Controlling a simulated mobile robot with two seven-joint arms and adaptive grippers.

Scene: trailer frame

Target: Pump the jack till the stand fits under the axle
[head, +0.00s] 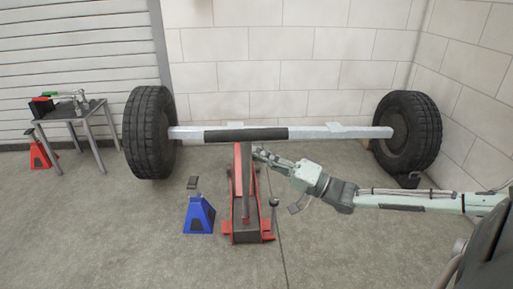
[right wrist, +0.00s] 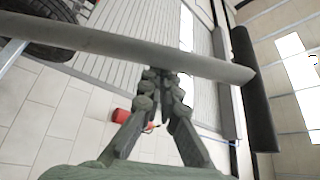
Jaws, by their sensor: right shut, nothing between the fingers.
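The red floor jack (head: 243,190) stands on the floor below the middle of the axle, with a long red upright part reaching close to the axle's underside. The axle (head: 345,132) is a pale bar with a dark middle section. The blue stand (head: 199,214) with a dark top stands on the floor left of the jack, not under the axle. My right gripper (head: 259,153) is just below the axle, beside the top of the jack's upright part. In the right wrist view its fingers (right wrist: 160,76) are shut, close to a grey bar (right wrist: 120,45); contact is unclear. My left gripper is out of view.
A wheel (head: 150,132) is at the axle's left end, another (head: 408,132) at its right. A metal table (head: 75,115) with tools stands left. A red stand (head: 42,152) is beside it. The front floor is clear.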

